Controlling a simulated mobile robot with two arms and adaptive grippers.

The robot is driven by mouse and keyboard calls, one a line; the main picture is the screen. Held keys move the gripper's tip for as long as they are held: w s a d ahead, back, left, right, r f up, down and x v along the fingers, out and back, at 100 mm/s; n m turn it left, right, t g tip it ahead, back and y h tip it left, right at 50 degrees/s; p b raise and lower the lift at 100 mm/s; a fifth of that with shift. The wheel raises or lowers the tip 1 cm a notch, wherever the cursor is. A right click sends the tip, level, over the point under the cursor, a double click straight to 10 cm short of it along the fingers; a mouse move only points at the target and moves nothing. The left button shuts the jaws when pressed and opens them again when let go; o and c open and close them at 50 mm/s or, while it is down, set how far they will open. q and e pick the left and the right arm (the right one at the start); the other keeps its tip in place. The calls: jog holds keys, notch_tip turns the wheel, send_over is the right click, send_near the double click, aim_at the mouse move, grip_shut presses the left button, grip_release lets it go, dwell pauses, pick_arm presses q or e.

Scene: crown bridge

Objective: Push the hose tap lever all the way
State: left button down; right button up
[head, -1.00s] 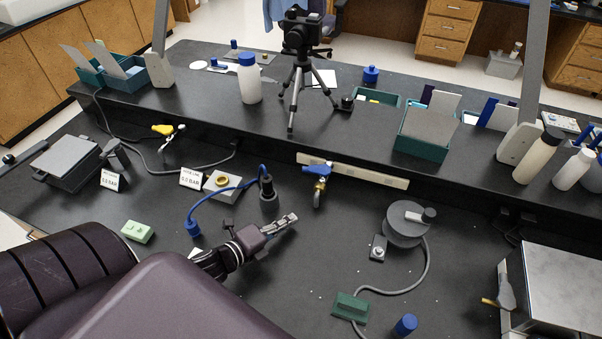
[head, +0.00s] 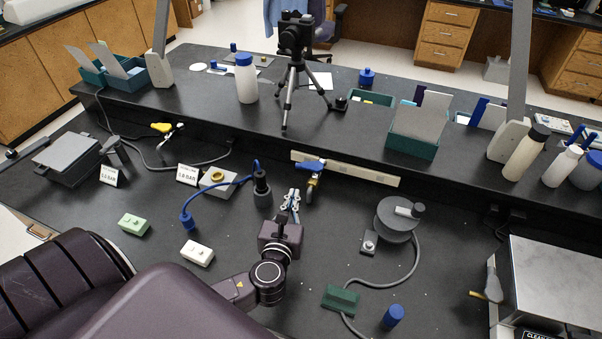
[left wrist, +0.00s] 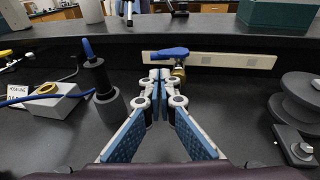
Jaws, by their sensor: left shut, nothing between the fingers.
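A tap with a blue lever (head: 312,166) and a brass body (head: 311,187) is at the raised shelf's front face, by a pale strip. In the left wrist view the lever (left wrist: 168,53) lies roughly crosswise, just beyond and above the fingertips. The brass body (left wrist: 179,71) is partly hidden by the fingers. My left gripper (head: 291,194) is shut and empty, pointing at the tap from the near side, slightly left of it. In the left wrist view its tips (left wrist: 160,75) meet in front of the tap; whether they touch it I cannot tell. My right gripper is not in view.
A dark upright fitting (head: 262,190) with a blue hose (head: 222,185) stands close left of my gripper. A grey reel (head: 397,219) stands to the right. A second tap with a yellow lever (head: 161,128) is farther left. The shelf front (head: 445,184) rises behind the blue-levered tap.

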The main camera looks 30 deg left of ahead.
aim_at(302, 167)
pick_arm(q)
jog(key=p+x, duration=0.1)
jog(key=x, duration=1)
jog(key=shift+w+f, duration=0.1)
jog(key=shift+w, duration=0.15)
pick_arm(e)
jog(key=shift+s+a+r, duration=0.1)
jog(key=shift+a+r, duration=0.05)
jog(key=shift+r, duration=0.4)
pick_arm(q)
jog(key=shift+a, duration=0.15)
